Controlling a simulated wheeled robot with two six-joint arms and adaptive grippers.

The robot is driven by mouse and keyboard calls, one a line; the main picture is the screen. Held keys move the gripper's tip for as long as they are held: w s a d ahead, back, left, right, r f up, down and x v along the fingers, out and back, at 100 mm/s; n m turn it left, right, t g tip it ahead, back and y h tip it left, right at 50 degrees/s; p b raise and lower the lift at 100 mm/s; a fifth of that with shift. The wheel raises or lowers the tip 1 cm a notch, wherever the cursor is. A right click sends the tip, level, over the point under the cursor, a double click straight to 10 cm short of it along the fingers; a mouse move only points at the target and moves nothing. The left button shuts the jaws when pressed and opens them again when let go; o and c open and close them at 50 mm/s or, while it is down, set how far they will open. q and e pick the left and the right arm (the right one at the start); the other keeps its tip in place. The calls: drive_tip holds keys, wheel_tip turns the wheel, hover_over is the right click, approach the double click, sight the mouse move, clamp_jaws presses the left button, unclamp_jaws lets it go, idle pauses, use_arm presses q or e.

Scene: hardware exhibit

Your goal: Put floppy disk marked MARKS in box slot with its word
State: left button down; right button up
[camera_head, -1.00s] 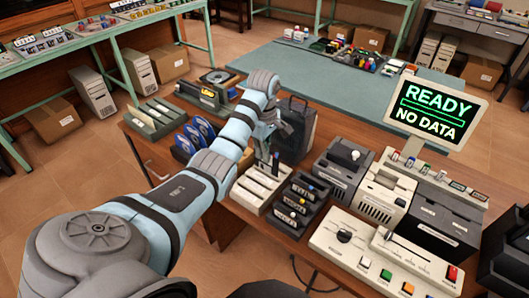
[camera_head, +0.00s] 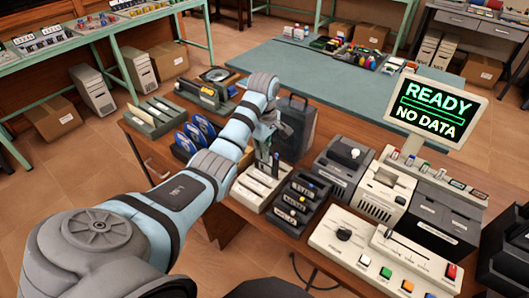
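My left gripper (camera_head: 266,143) points down above the back of a white slotted box (camera_head: 246,198). Its fingers are small and partly hidden by the wrist, so I cannot tell whether they are open or shut. A narrow dark upright piece (camera_head: 275,166) shows just below it at the box's back end; I cannot tell whether it is a disk or a finger. The white box has several pale labelled slots, whose words are too small to read. I cannot make out the disk marked MARKS. My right gripper is not in view.
A black labelled rack (camera_head: 300,205) stands right of the white box. Blue disks (camera_head: 186,142) stand in a holder to the left. A dark case (camera_head: 298,125) stands behind the gripper. Grey machines and a READY / NO DATA screen (camera_head: 436,108) fill the right.

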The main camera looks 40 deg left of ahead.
sight(264, 170)
use_arm(q)
drive_tip(key=shift+f, duration=0.1)
idle(0.3)
drive_tip(key=shift+f+b, duration=1.9)
drive_tip(key=shift+b, duration=0.05)
drive_tip(key=c, duration=1.7)
unclamp_jaws()
drive_tip(key=shift+r, duration=0.15)
wheel_tip(264, 170, up, 8)
drive_tip(key=p, duration=0.8)
